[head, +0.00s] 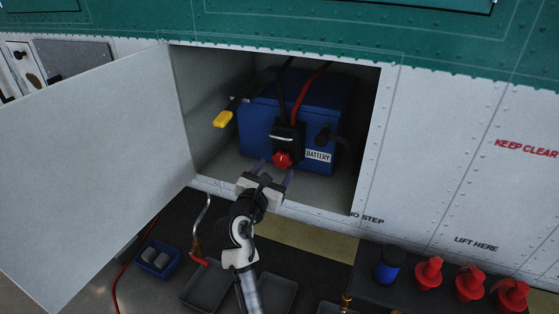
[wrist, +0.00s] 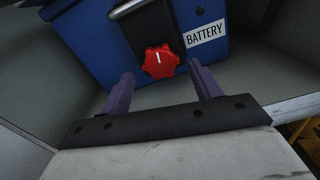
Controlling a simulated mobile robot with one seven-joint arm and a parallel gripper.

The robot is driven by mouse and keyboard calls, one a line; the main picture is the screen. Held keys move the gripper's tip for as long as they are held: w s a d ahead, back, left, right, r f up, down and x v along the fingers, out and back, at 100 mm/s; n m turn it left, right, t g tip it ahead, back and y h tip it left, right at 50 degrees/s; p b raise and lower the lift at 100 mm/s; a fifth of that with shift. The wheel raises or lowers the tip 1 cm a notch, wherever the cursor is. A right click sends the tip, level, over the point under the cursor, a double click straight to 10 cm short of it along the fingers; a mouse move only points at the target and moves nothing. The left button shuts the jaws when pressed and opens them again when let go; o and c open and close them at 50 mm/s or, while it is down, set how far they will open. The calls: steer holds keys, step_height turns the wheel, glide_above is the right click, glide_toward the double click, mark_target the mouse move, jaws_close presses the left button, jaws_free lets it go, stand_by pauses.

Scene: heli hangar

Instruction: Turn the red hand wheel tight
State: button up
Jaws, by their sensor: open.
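The red hand wheel (head: 282,160) sits on the front of a black connector (head: 288,136) on the blue battery (head: 318,104), inside the open compartment. In the wrist view the red hand wheel (wrist: 161,61) shows a white mark pointing about straight up. My gripper (head: 274,168) is open and empty at the compartment opening, just in front of and below the wheel. In the wrist view its two purple fingers (wrist: 162,82) stand apart, with the wheel beyond and between their tips. No contact with the wheel shows.
The compartment door (head: 95,165) stands open at the left. A yellow-ended handle (head: 223,119) is left of the battery. Black and red cables rise above the connector. Below are trays (head: 270,294), a blue bin (head: 158,258), a dark blue jar (head: 388,265) and red caps (head: 429,274).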

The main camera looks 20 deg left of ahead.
mark_target(281, 161)
steer(key=shift+w, duration=2.25)
steer(key=c, duration=0.9)
steer(key=shift+c, duration=0.2)
